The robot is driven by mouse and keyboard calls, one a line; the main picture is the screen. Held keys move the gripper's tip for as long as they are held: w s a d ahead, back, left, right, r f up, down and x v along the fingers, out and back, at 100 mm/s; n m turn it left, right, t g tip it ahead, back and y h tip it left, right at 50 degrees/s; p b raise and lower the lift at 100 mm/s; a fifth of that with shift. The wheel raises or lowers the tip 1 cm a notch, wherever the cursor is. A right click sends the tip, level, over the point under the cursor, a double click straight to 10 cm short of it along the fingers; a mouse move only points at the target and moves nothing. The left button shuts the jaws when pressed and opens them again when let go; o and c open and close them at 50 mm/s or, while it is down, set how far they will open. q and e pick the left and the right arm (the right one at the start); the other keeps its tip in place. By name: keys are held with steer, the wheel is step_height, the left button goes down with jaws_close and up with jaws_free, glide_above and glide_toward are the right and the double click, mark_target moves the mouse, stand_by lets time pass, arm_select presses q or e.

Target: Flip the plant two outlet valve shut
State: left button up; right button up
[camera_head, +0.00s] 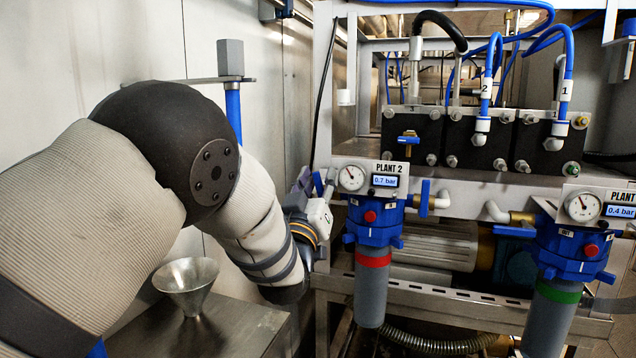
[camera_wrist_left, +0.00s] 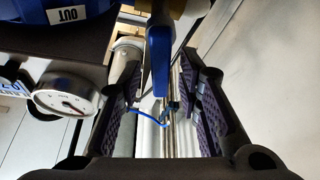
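The plant two outlet valve shows in the left wrist view as a blue lever (camera_wrist_left: 158,62) beside the blue housing with the OUT label (camera_wrist_left: 68,15). In the head view a small part of the blue lever (camera_head: 318,184) shows left of the plant two filter housing (camera_head: 374,222); my gripper hides the rest. My left gripper (camera_head: 311,188) is at this lever. In the left wrist view its purple-padded fingers (camera_wrist_left: 163,112) are open, one on each side of the lever's end, with visible gaps. My right gripper is not in view.
The plant two gauge (camera_head: 351,177) and display (camera_head: 385,181) sit just right of my gripper. A second blue lever (camera_head: 424,198) stands upright at the housing's right side. Plant one's housing (camera_head: 570,250) is farther right. A metal funnel (camera_head: 187,285) stands below my left arm.

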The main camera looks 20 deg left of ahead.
arm_select(q)
jaws_close()
steer(key=shift+d+r+m+h+p, duration=0.15)
steer(key=shift+r+m+h+p, duration=0.15)
steer(key=shift+m, duration=0.3)
steer(key=shift+d+r+m+h+p, duration=0.1)
steer(key=shift+r+m+h+p, duration=0.15)
steer(key=shift+m, duration=0.35)
steer(key=shift+d+f+m+h, duration=0.1)
steer(key=shift+d+m+h, duration=0.15)
steer(key=shift+m+h, duration=0.6)
steer(key=shift+f+m, duration=0.2)
steer(key=shift+m, duration=0.25)
steer(key=shift+f, duration=0.1)
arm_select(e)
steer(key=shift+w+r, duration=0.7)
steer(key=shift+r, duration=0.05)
arm_select(q)
jaws_free()
steer(key=shift+d, duration=0.1)
